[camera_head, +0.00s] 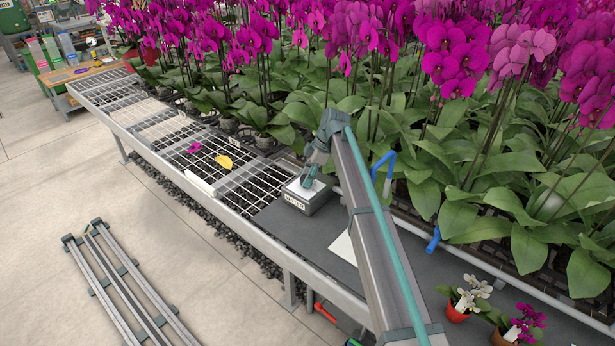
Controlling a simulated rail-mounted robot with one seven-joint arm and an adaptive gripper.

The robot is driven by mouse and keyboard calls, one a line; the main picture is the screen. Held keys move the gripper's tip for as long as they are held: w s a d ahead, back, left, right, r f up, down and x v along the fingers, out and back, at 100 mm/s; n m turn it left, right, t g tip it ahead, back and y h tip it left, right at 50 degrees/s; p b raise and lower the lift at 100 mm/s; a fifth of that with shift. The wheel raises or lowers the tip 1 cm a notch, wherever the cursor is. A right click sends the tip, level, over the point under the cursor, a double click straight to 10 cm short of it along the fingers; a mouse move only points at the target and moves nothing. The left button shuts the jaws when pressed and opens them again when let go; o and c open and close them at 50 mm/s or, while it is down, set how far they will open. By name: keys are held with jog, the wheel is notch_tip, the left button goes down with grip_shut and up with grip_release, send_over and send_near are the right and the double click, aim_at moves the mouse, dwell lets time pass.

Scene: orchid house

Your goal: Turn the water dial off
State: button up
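A grey box (318,205) with a pale top and a small printed label (294,200) on its front stands on the bench's dark surface. The label is too small to read with certainty. The water dial seems to be on top of this box, but my gripper hides most of that spot. My arm reaches up from the lower right and bends down over the box. My gripper (309,179) points down at the box top, touching it or just above; I cannot tell which. The fingers are too small and overlapped to show whether they are open or shut, or the dial's setting.
Dense purple orchids (460,60) in pots crowd behind the box. A blue-handled tool (383,168) stands near my arm. Yellow (223,161) and magenta (194,149) pieces lie on the bench mesh (236,182). Small potted orchids (457,315) stand at lower right. The left floor holds rails (120,285).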

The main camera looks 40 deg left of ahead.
jog(key=o, duration=0.4)
jog(key=shift+o, duration=0.2)
jog(key=shift+r, duration=0.1)
jog(key=v, duration=1.2)
